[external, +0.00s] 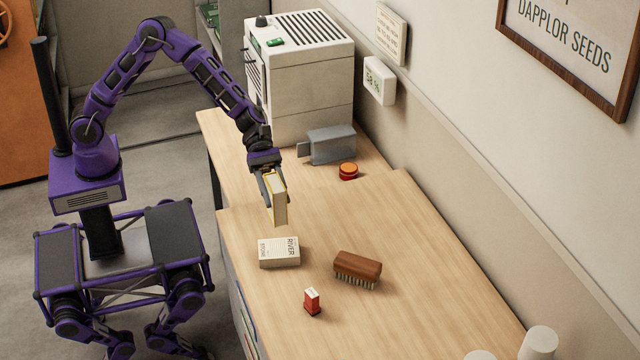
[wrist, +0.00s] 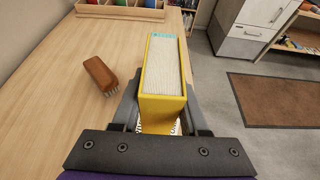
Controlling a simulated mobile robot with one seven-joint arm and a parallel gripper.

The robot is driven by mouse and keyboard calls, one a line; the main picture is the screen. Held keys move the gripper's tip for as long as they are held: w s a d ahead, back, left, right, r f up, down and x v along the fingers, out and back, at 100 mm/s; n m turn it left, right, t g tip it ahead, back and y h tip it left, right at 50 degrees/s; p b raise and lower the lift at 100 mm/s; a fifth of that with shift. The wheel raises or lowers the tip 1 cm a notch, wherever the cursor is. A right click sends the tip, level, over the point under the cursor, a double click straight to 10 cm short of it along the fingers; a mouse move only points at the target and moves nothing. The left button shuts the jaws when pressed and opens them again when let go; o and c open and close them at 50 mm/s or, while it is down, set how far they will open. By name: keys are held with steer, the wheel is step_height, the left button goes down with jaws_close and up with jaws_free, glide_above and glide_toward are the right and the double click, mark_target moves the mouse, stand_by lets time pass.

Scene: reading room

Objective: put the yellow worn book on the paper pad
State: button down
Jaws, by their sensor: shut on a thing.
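The yellow worn book (external: 281,200) is held upright in the air by my gripper (external: 272,186), with its pale page block showing between yellow covers. In the wrist view the book (wrist: 165,75) stands between the two grey fingers of my gripper (wrist: 162,112), which are shut on it. A pale, thick block printed "RIVER" (external: 279,253), seemingly the paper pad, lies flat on the wooden desk just below the book in the external view. The book is apart from it. In the wrist view the book and gripper hide most of the pad.
A brown brush (external: 357,268) lies right of the pad; it also shows in the wrist view (wrist: 100,75). A small red box (external: 312,301) stands nearer. A grey metal holder (external: 331,146) and an orange-red tin (external: 348,171) are behind.

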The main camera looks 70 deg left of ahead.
mark_target(281, 225)
steer(key=f, duration=0.1)
steer(key=f+b, duration=0.1)
steer(key=f, duration=0.3)
steer(key=shift+s+d+f, duration=0.1)
steer(key=shift+d+f, duration=0.05)
steer(key=shift+d, duration=0.25)
steer(key=shift+f+b, duration=0.55)
steer(key=shift+f, duration=1.6)
steer(key=shift+f, duration=0.2)
steer(key=shift+c, duration=2.1)
jaws_free()
steer(key=shift+r, duration=0.25)
steer(key=p+v, duration=0.1)
steer(key=v, duration=1.1)
